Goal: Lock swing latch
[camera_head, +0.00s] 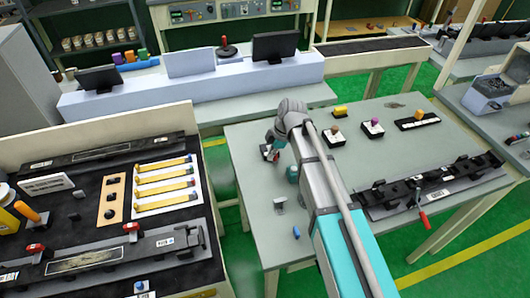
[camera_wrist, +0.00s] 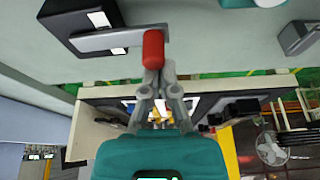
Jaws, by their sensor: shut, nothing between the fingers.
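The swing latch shows in the wrist view as a black block (camera_wrist: 72,22) with a grey lever (camera_wrist: 110,39) and a red handle (camera_wrist: 153,50) at the lever's end. My gripper (camera_wrist: 155,78) is shut, and its fingertips are right at the near end of the red handle. I cannot tell whether they touch it. In the head view my gripper (camera_head: 270,153) is low over the left side of the grey table, and the latch there is mostly hidden by it.
A small grey bracket (camera_head: 279,203) and a blue knob (camera_head: 296,232) stand on the grey table (camera_head: 255,245). A black fixture with a red-handled clamp (camera_head: 423,219) lies at the right. Button boxes (camera_head: 335,136) stand behind my arm. A dark-topped bench (camera_head: 85,215) is at the left.

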